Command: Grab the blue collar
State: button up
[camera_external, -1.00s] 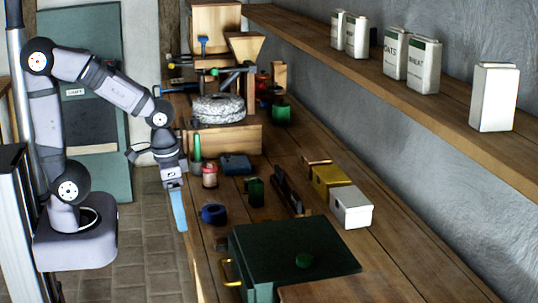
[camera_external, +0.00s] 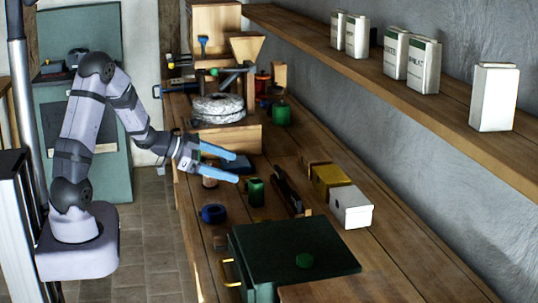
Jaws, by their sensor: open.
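The blue collar (camera_external: 213,214) is a small dark-blue ring lying on the wooden bench near its left edge. My gripper (camera_external: 238,169) reaches over the bench from the left, with two light-blue fingers spread apart and pointing right. It is open and empty, above and behind the collar and apart from it.
A green canister (camera_external: 256,192) stands right of the collar, with a dark rack (camera_external: 286,189) beyond. A dark green box (camera_external: 295,252) fills the bench front. Yellow (camera_external: 330,175) and white (camera_external: 352,208) boxes stand at right. A millstone (camera_external: 219,109) is behind.

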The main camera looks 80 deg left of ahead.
jog(key=s+d+m+t+h, duration=0.1)
jog(key=s+d+t+h, duration=0.15)
jog(key=s+h, duration=0.45)
send_near(225, 212)
jog(key=w, duration=0.1)
jog(key=w+d, duration=0.1)
jog(key=w, duration=0.1)
jog(key=shift+d+g+y+b, duration=0.1)
jog(key=shift+g+y+b, duration=0.2)
jog(key=shift+g+y, duration=0.1)
jog(key=shift+p+x, duration=1.45)
jog(key=shift+x, duration=1.8)
jog(key=shift+w+d, duration=0.1)
jog(key=shift+w, duration=0.3)
jog(key=shift+r, duration=0.1)
jog(key=c, duration=1.3)
